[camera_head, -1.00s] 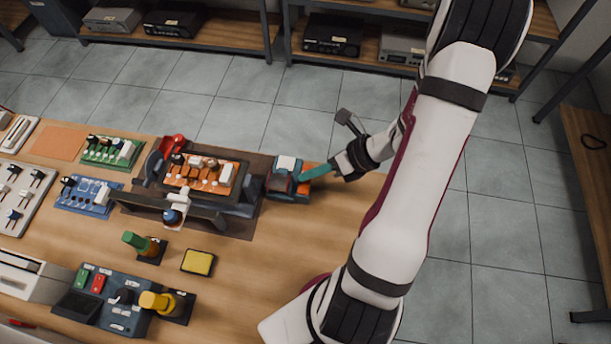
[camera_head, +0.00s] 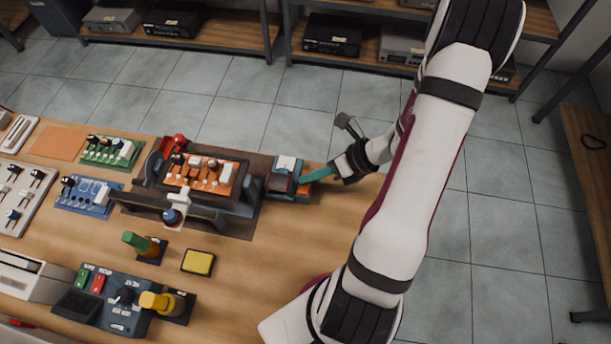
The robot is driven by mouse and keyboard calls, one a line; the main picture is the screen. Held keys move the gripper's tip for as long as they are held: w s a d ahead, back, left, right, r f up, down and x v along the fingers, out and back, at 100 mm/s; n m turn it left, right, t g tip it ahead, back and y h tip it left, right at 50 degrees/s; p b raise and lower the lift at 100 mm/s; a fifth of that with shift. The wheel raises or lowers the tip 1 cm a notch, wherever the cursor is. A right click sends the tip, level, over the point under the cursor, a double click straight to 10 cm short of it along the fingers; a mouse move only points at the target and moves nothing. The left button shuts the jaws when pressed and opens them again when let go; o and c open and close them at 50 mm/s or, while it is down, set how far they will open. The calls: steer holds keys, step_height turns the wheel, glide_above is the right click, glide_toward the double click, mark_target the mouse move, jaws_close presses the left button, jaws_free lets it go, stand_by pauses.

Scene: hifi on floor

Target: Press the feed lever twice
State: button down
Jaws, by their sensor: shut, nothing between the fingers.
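A small teal and dark device (camera_head: 287,180) with a white top patch stands at the right end of the dark mat, near the table's back right edge. A teal bar (camera_head: 316,174) runs from its right side up to my gripper and looks like the feed lever. My gripper (camera_head: 335,172) is shut and empty at the right end of this bar. It appears to touch or nearly touch the bar; the exact contact is too small to tell.
A dark fixture (camera_head: 240,203) with an orange board (camera_head: 205,174) stands left of the device. A yellow pad (camera_head: 198,262), a green-topped post (camera_head: 137,241) and a control box (camera_head: 115,300) are nearer the front. The table's middle right is bare wood.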

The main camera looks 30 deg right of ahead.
stand_by(0.3)
steer(key=shift+r, duration=1.15)
step_height(320, 180, up, 5)
stand_by(0.6)
steer(key=s+a+r+n+g+h, duration=0.1)
steer(key=s+a+r+n+g, duration=0.25)
steer(key=a+n, duration=0.5)
steer(key=s+a+r+n+g+h, duration=0.15)
steer(key=s+a+r+n, duration=0.35)
steer(key=n, duration=0.6)
steer(key=s+n+h, duration=0.1)
steer(key=n, duration=0.2)
steer(key=s+a+r+n+h, duration=0.1)
steer(key=s+n, duration=0.1)
steer(key=n, duration=0.1)
steer(key=s+a+r+n+g+h, duration=0.1)
steer(key=s+n, duration=0.1)
steer(key=n, duration=0.1)
steer(key=shift+r+n, duration=0.1)
steer(key=shift+n, duration=0.25)
